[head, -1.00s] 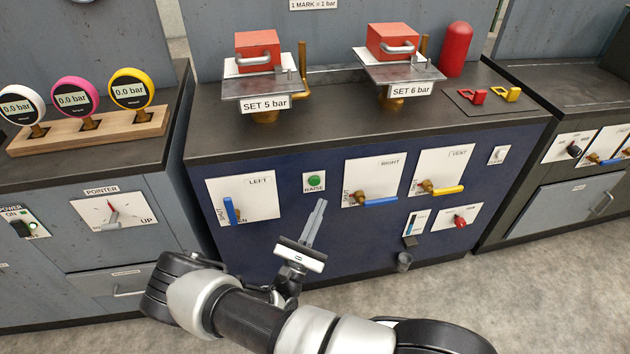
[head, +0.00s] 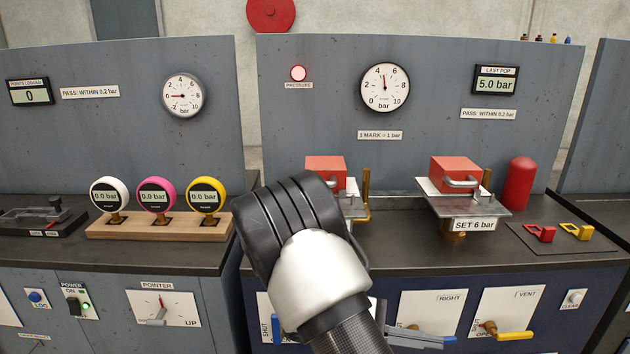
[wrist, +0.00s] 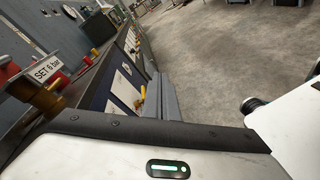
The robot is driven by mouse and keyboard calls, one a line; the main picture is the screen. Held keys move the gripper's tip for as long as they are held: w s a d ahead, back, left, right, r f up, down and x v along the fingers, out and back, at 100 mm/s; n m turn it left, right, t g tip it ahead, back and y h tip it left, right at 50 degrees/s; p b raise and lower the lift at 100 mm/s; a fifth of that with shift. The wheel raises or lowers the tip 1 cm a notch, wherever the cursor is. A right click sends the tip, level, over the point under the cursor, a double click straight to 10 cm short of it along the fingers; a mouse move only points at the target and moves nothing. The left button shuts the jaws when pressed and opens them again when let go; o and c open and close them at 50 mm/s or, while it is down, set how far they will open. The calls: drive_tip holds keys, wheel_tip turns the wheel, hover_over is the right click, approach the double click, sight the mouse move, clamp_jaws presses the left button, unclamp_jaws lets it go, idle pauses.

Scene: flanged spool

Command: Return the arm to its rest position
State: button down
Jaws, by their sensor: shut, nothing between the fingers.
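My gripper (head: 448,341) shows low in the head view, partly behind my forearm, its grey fingers together and empty in front of the lower cabinet panels. In the wrist view its fingers (wrist: 165,98) point away over the floor beside the blue cabinet front. My arm's dark and silver elbow rises in the middle of the head view and hides part of the left red block and its stand.
The blue bench (head: 590,325) carries a red block (head: 455,170) on the SET 6 bar stand and a red cylinder (head: 518,183). Three gauges stand in a wooden rack (head: 105,230). The yellow vent handle (head: 515,336) sticks out near my gripper. Open floor (wrist: 215,60) lies beside the benches.

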drive_tip(key=s+a+r+m+t+y, duration=0.45)
drive_tip(key=s+r+y, duration=0.3)
drive_tip(key=r, duration=0.25)
drive_tip(key=s+a+r+m+t+y, duration=0.3)
drive_tip(key=s+a+r+m+y, duration=0.15)
drive_tip(key=s+r+y, duration=0.45)
wheel_tip(320, 180, up, 23)
drive_tip(key=w+p, duration=0.2)
drive_tip(key=p, duration=2)
drive_tip(key=shift+w+d+g+h, duration=0.3)
drive_tip(key=shift+d+g+h, duration=0.05)
drive_tip(key=shift+r, duration=0.1)
